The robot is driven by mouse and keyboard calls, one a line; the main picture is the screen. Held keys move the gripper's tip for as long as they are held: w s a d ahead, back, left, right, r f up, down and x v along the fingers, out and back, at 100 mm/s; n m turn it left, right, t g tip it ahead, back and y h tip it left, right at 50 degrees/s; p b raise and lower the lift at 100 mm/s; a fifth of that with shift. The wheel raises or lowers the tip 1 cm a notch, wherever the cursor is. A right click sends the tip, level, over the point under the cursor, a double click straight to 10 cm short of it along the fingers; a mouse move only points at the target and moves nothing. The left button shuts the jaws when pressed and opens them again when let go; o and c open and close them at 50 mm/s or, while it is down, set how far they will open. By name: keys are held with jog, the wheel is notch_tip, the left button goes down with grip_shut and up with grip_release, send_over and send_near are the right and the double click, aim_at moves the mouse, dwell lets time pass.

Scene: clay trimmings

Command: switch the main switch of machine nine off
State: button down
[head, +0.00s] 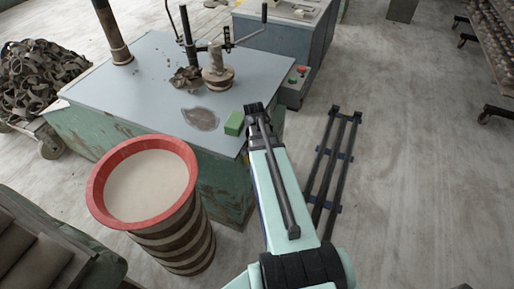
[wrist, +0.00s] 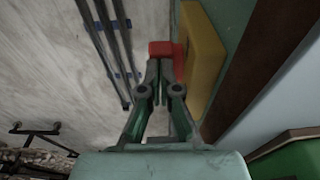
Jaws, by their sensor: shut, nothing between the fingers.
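The switch shows in the wrist view as a red handle (wrist: 166,47) on a yellow plate (wrist: 203,50), fixed to the side of a dark green machine body. My gripper (wrist: 158,66) is shut and empty, with its fingertips right beside the red handle, which sits just beyond and to their right. I cannot tell whether they touch. In the head view my gripper (head: 255,107) is at the right edge of the grey-topped green machine (head: 150,72). The switch is hidden there. No machine number is readable.
A green block (head: 234,123) lies on the machine top near my gripper. A grey box with red and green buttons (head: 297,80) stands behind. A red-rimmed drum (head: 183,148) is at the front left. Dark rails (head: 333,160) lie on the floor to the right, with open floor beyond.

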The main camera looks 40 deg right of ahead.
jog(key=shift+s+a, duration=0.1)
jog(key=shift+a, duration=0.05)
jog(key=shift+r+p, duration=0.6)
jog(key=shift+r, duration=0.15)
